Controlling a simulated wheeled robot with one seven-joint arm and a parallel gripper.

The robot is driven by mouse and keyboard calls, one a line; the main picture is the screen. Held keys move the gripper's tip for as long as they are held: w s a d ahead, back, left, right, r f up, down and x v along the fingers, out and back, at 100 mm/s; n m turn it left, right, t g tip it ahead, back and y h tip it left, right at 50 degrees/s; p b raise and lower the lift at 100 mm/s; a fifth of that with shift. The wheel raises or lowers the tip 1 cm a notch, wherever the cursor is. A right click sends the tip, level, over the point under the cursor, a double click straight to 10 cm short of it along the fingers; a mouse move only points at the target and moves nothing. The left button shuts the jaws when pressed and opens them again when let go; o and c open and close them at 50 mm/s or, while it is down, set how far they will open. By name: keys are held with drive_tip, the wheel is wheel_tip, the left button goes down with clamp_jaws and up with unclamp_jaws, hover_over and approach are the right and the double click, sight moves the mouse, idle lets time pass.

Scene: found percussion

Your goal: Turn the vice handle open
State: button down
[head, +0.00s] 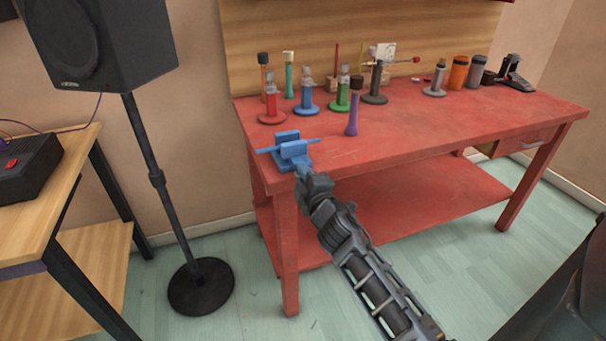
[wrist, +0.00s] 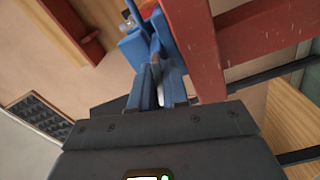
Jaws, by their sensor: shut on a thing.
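A blue vice (head: 289,150) is mounted at the near left corner of the red workbench. A thin blue bar sticks out to either side of it. My gripper (head: 306,176) is at the front of the vice, just off the bench edge. In the wrist view the blue vice (wrist: 134,42) is beyond my fingers, and my gripper (wrist: 160,88) is shut on a part between the fingers, at the vice handle. The handle is mostly hidden by the fingers in both views.
The red workbench (head: 430,125) carries several coloured bottles on round bases. A purple bottle (head: 353,113) stands nearest the vice. A black speaker on a stand (head: 150,150) is to the left, beside a wooden table (head: 45,200). The bench leg (wrist: 190,45) is close to my fingers.

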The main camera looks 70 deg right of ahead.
drive_tip(key=shift+f, duration=0.1)
idle(0.3)
drive_tip(key=c, duration=1.4)
unclamp_jaws()
drive_tip(key=shift+c, duration=0.2)
drive_tip(key=b+v, duration=0.3)
drive_tip(key=v, duration=0.5)
